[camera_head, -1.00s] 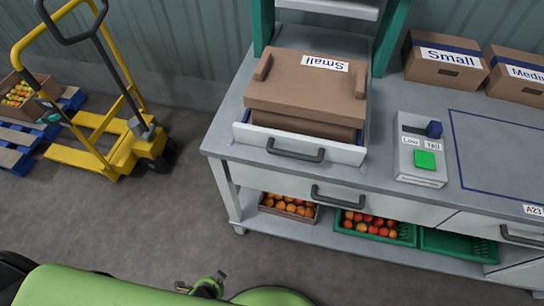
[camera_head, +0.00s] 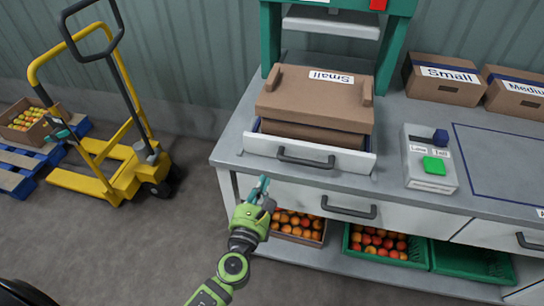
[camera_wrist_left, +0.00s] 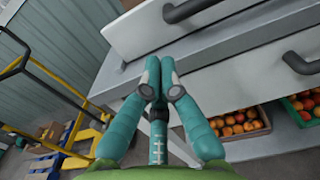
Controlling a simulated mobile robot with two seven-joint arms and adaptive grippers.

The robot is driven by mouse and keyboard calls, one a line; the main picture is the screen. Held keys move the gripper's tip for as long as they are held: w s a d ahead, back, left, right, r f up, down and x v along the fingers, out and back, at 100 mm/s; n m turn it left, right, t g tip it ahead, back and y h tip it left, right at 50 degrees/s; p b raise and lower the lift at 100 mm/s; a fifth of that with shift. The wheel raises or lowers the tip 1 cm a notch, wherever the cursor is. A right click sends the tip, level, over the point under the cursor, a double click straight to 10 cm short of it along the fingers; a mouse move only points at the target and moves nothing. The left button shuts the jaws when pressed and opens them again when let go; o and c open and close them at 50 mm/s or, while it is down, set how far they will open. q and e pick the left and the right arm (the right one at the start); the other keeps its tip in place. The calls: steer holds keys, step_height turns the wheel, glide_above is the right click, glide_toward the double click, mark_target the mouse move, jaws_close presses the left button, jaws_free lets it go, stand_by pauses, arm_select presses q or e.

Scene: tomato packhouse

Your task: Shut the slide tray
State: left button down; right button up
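The slide tray (camera_head: 258,144) sits on the left end of the bench top, with a white front panel and a dark bar handle (camera_head: 306,158). It stands out toward the bench's front edge and holds brown cardboard marked "Small". In the left wrist view the white tray front (camera_wrist_left: 140,32) and its handle (camera_wrist_left: 186,9) show at the top. My left gripper (camera_head: 262,186) is in front of the bench, below and left of the handle, apart from it. Its teal fingers (camera_wrist_left: 160,88) are together, with nothing between them. My right gripper is not in view.
The bench drawer has another dark handle (camera_head: 348,207) below the tray. Crates of tomatoes (camera_head: 372,246) stand on the lower shelf. A grey box with a green button (camera_head: 434,165) is to the right. A yellow pallet truck (camera_head: 122,180) stands left, with open floor between.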

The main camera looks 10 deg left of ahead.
mark_target(273, 150)
arm_select(q)
steer(key=w, duration=0.9)
steer(key=shift+w, duration=0.3)
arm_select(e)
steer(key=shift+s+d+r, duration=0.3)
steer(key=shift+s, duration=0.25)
arm_select(q)
steer(key=w+b, duration=0.1)
steer(key=w, duration=0.4)
steer(key=shift+w+f, duration=0.1)
steer(key=shift+f, duration=0.05)
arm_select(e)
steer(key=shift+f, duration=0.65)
arm_select(q)
steer(key=shift+s, duration=0.2)
steer(key=shift+a, duration=0.1)
